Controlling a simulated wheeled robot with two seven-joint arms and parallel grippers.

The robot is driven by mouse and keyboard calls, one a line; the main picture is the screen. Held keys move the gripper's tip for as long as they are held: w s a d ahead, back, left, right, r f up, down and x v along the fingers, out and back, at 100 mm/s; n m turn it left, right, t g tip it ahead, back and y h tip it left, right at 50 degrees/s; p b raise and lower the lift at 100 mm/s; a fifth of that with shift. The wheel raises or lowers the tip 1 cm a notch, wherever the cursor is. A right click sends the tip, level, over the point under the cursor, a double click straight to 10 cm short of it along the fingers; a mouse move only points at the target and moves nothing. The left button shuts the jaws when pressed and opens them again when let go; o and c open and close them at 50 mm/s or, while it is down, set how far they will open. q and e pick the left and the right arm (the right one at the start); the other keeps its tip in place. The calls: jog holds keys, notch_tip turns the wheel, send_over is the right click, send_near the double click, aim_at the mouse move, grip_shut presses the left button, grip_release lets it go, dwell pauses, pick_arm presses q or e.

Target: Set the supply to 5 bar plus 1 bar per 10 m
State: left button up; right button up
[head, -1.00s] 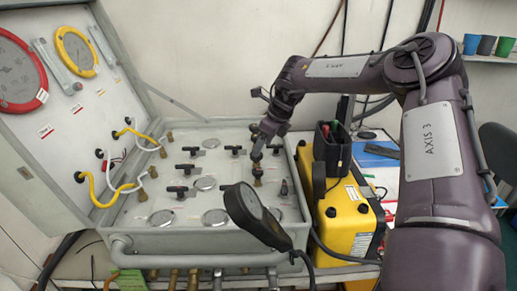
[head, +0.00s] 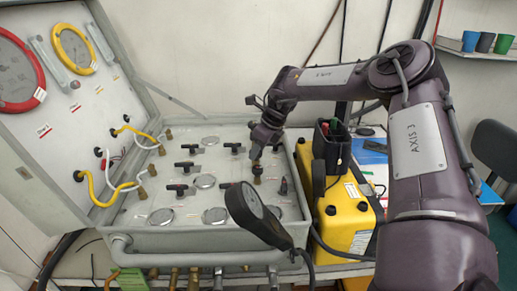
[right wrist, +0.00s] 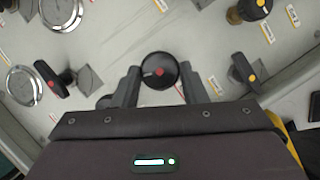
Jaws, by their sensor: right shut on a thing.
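The grey case's air panel (head: 129,214) lies open and carries black valve handles and round gauges. My right gripper (head: 257,156) comes down onto the right part of the panel. The knob also shows under the gripper in the head view (head: 257,171). My left gripper is not in view.
Valve handles (right wrist: 66,78) (right wrist: 243,74) flank the gripped knob. The raised lid (head: 60,145) holds red-rimmed (head: 41,86) and yellow-rimmed (head: 92,54) gauges. Yellow and white hoses (head: 97,198) loop at left. A yellow case (head: 345,215) and black bin (head: 332,148) stand close at right.

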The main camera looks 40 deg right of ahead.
jog(key=m+b, duration=0.1)
jog(key=b, duration=0.1)
jog(key=m+h+b, duration=0.1)
jog(key=shift+a+f+m+b, duration=0.2)
jog(key=shift+m+b, duration=0.2)
jog(key=shift+r+m+h+b, duration=0.2)
jog(key=shift+m+h+b, duration=0.25)
jog(key=shift+m, duration=0.35)
jog(key=o, duration=1)
jog(key=shift+c, duration=0.2)
jog(key=shift+r, duration=0.1)
jog(key=b+v, duration=0.1)
jog(key=v, duration=0.6)
jog(key=shift+s+r, duration=0.3)
